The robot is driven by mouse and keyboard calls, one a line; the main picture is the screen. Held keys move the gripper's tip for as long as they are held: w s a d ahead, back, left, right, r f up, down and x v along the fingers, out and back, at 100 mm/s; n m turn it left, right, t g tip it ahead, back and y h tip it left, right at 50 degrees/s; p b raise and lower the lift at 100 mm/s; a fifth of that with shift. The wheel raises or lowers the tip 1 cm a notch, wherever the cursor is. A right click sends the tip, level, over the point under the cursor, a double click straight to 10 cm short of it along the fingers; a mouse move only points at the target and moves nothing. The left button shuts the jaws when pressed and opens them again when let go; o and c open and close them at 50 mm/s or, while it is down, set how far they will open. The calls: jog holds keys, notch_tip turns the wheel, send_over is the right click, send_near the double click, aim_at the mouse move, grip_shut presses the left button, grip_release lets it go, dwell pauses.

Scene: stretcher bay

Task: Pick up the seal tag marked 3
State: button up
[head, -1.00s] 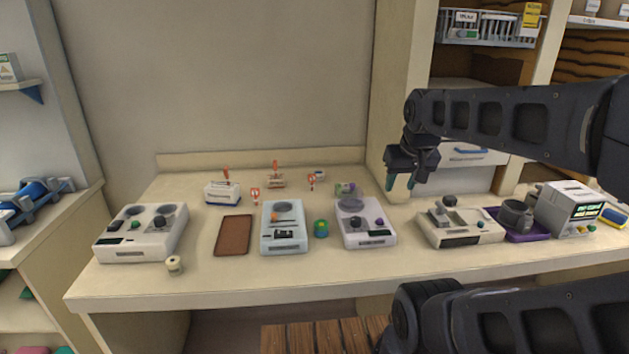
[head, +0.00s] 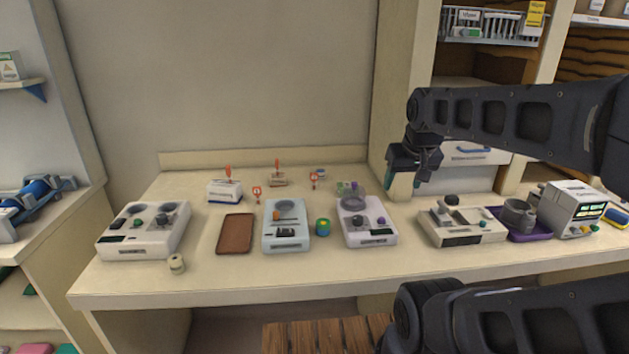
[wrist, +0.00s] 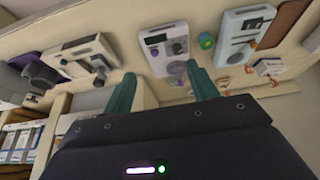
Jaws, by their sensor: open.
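Two small red-and-white tags stand at the back of the counter in the head view, a left one (head: 257,194) and a right one (head: 313,180). Their markings are too small to read, so I cannot tell which is marked 3. Small red-and-white tags also show at the right of the wrist view (wrist: 222,82), also unreadable. My gripper (head: 404,186) is open and empty, above the counter to the right of both tags. Its teal fingers show apart in the wrist view (wrist: 161,70).
A white box (head: 224,191) and a brown-and-white block (head: 277,180), each with a red upright piece, stand near the tags. Several devices (head: 286,226) and a brown tray (head: 235,234) fill the front. A grey box (head: 577,208) stands right.

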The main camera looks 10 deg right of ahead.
jog(key=shift+r, duration=0.1)
notch_tip(320, 180, up, 5)
jog(key=w+d+f+n+y, duration=0.15)
jog(key=w+n, duration=0.25)
jog(key=w, duration=0.7)
jog(key=w+f+n+t+h, duration=0.15)
jog(key=w+f+n, duration=0.25)
jog(key=w, duration=0.6)
jog(key=w+d+f+n+t+h, duration=0.15)
jog(key=w+f+n, duration=0.3)
jog(key=w, duration=0.55)
jog(key=w+f+n+t, duration=0.25)
jog(key=w+n, duration=0.25)
jog(key=w, duration=0.5)
notch_tip(320, 180, up, 12)
jog(key=n+t+y, duration=0.3)
jog(key=n+t, duration=0.5)
jog(key=n, duration=1.1)
send_over(314, 176)
jog(key=s, duration=0.2)
jog(key=shift+h, duration=0.45)
notch_tip(314, 176, down, 30)
jog(key=shift+s+d, duration=0.15)
jog(key=shift+w, duration=2.5)
